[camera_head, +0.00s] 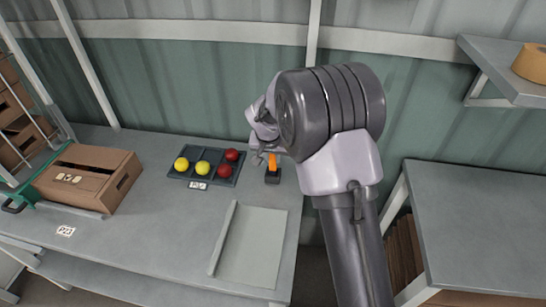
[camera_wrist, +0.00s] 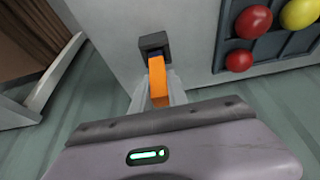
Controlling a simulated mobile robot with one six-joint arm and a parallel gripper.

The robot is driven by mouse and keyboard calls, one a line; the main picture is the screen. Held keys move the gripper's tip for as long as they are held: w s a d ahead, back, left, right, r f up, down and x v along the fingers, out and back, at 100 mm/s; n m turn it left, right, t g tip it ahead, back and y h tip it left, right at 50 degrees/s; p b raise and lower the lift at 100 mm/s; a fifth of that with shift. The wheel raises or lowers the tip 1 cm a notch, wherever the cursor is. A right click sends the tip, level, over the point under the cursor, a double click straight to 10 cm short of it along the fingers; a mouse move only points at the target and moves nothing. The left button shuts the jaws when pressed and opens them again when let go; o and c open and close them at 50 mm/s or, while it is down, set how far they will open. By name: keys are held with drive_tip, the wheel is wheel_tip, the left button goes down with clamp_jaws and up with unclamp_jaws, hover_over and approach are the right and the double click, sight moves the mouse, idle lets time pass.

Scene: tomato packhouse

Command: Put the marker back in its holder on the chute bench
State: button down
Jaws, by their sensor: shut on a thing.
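The orange marker (camera_head: 272,162) is upright or nearly so on the chute bench, right over the small dark holder (camera_head: 272,178). In the wrist view the marker (camera_wrist: 158,82) is between the fingers of my gripper (camera_wrist: 157,97), and its dark blue end meets the holder (camera_wrist: 153,42) at its opening. I cannot tell how deep the end sits in the holder. My gripper (camera_head: 264,159) is shut on the marker, partly hidden by my arm in the head view.
A dark tray (camera_head: 212,172) with yellow and red tomatoes lies close left of the holder. A pale board (camera_head: 252,247) lies in front. The bench's right edge is near the holder.

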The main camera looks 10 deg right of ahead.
drive_tip(key=shift+f+b, duration=1.35)
drive_tip(key=shift+f, duration=0.05)
drive_tip(key=c, duration=1.2)
unclamp_jaws()
drive_tip(key=c, duration=0.3)
drive_tip(key=shift+c, duration=0.2)
wheel_tip(320, 180, up, 7)
drive_tip(key=p, duration=0.4)
